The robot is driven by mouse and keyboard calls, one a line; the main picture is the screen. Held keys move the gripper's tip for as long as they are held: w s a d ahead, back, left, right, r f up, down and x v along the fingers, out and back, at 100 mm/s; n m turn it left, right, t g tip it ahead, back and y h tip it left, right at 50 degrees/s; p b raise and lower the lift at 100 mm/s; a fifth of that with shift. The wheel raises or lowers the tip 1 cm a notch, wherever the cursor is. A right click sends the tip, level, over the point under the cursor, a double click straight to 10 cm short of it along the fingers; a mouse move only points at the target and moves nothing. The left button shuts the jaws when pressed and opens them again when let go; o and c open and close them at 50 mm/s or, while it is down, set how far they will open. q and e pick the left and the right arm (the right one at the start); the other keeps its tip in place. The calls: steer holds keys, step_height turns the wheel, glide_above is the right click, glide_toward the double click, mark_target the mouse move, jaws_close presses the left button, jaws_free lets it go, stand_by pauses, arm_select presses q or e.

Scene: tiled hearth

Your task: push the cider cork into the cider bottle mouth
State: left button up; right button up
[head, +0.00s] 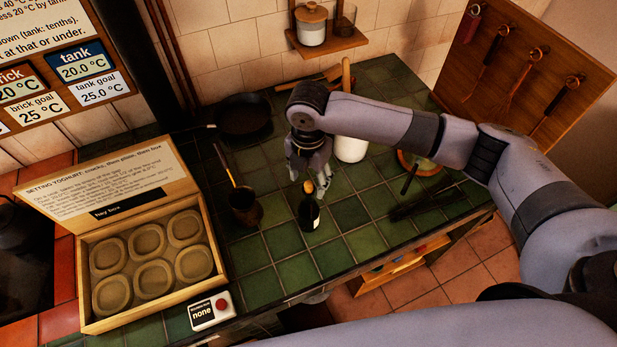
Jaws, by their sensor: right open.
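The dark cider bottle (309,214) stands upright on the green tiled counter, with a pale label on its side. The cider cork (309,187) shows as a small orange-tan piece at the bottle's mouth; I cannot tell how deep it sits. My right gripper (311,178) points down over the bottle, its fingers open and spread behind and around the cork. I cannot tell whether a finger touches it. My left gripper is not in view.
A white container (351,148) is behind right. The open hay box (150,262) fills the left front. A dark pan (243,114) lies at the back. Green tiles before the bottle are clear.

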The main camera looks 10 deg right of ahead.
steer(key=shift+r, duration=0.65)
steer(key=shift+r, duration=0.7)
steer(key=shift+r, duration=0.3)
step_height(320, 180, up, 12)
steer(key=shift+f, duration=0.25)
steer(key=shift+f, duration=0.1)
stand_by(0.8)
